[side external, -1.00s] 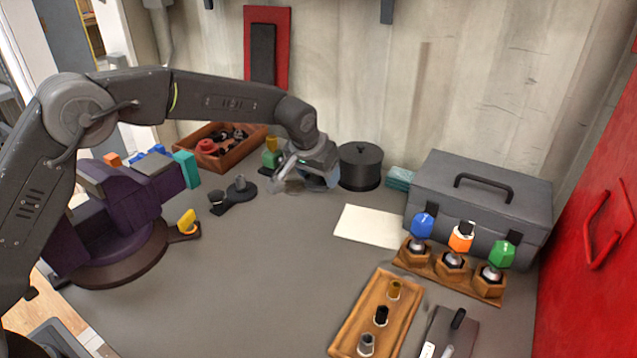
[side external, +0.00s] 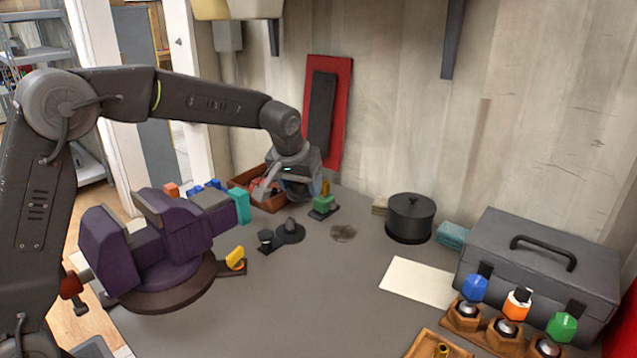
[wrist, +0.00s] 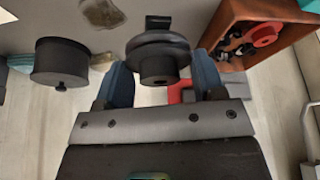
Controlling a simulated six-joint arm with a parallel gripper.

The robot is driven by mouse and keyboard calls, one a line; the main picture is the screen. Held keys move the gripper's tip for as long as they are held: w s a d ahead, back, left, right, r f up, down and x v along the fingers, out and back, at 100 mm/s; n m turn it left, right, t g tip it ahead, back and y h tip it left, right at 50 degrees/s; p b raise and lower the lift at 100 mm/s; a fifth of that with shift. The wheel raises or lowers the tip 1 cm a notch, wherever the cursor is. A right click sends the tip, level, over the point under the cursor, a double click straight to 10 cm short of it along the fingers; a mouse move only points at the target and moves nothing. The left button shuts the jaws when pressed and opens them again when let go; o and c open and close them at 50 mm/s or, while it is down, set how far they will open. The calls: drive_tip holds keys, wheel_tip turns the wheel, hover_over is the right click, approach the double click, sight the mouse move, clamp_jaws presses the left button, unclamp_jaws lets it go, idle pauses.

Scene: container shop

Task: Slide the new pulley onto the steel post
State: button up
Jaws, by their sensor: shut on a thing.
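My gripper (side external: 297,187) is at the back of the bench, beside the brown box and behind the green block. In the wrist view its blue fingers (wrist: 163,84) are closed on the sides of a dark round pulley (wrist: 158,50) with a hub. The pulley is hard to make out in the side view. A short grey post (side external: 291,223), which looks like the steel post, stands on a dark round base (side external: 291,236), in front of and apart from my gripper. I cannot identify the post in the wrist view.
The brown box (side external: 243,179) holds dark parts and a red ring (wrist: 265,35). A green block (side external: 323,203) stands close to my gripper. A purple vise (side external: 165,250) is at left, a black pot (side external: 410,218) at right. The grey bench between post and paper (side external: 417,282) is mostly clear.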

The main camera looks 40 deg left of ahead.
sight(290, 228)
drive_tip(key=shift+s+a+f+n+y, duration=0.2)
drive_tip(key=shift+s+a+n+y, duration=0.3)
drive_tip(key=shift+s+a+n, duration=0.4)
drive_tip(key=shift+s+d+f+n, duration=0.1)
drive_tip(key=shift+s+f+n, duration=0.05)
drive_tip(key=shift+n, duration=0.15)
drive_tip(key=shift+f, duration=1.95)
drive_tip(key=shift+f, duration=1.25)
drive_tip(key=o, duration=1.1)
drive_tip(key=shift+o, duration=0.2)
drive_tip(key=shift+r, duration=3.5)
